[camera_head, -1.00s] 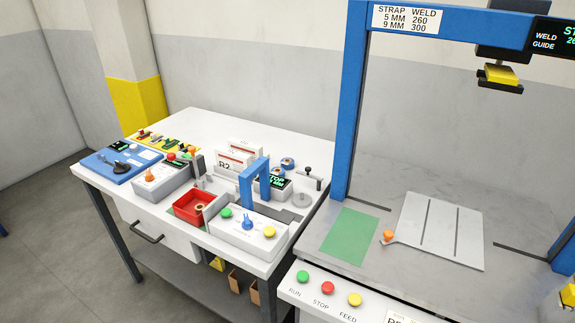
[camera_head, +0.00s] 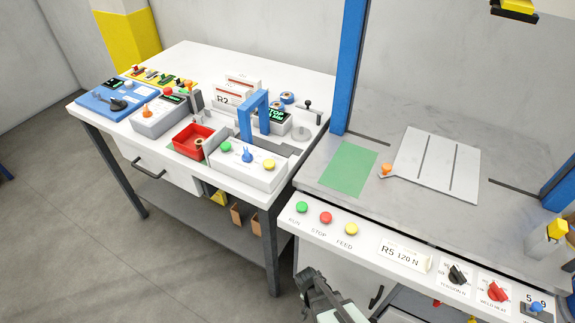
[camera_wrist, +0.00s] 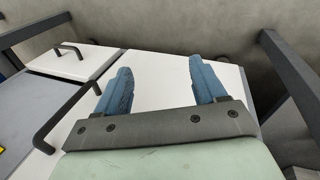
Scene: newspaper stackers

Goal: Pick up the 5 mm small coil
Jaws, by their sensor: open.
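No label lets me tell which coil is the 5 mm small one. Small blue-rimmed coils (camera_head: 287,97) sit at the back of the white bench, behind the blue arch. Another small round piece (camera_head: 198,149) with a brown centre shows at the red tray (camera_head: 183,146); I cannot tell if it is a coil. My gripper (camera_wrist: 160,66) is open, with two blue fingers wide apart and nothing between them. In the wrist view it is over a white surface with dark handles, and no coil shows there. Part of my arm shows at the bottom of the head view, away from the coils.
A blue arch (camera_head: 254,112) stands on the white bench (camera_head: 260,62) by a white button box (camera_head: 245,165). A grey device (camera_head: 160,114) and a blue scale-like unit (camera_head: 117,98) are at left. The strapping machine's blue post (camera_head: 354,70) rises at right, beside a green mat (camera_head: 349,168).

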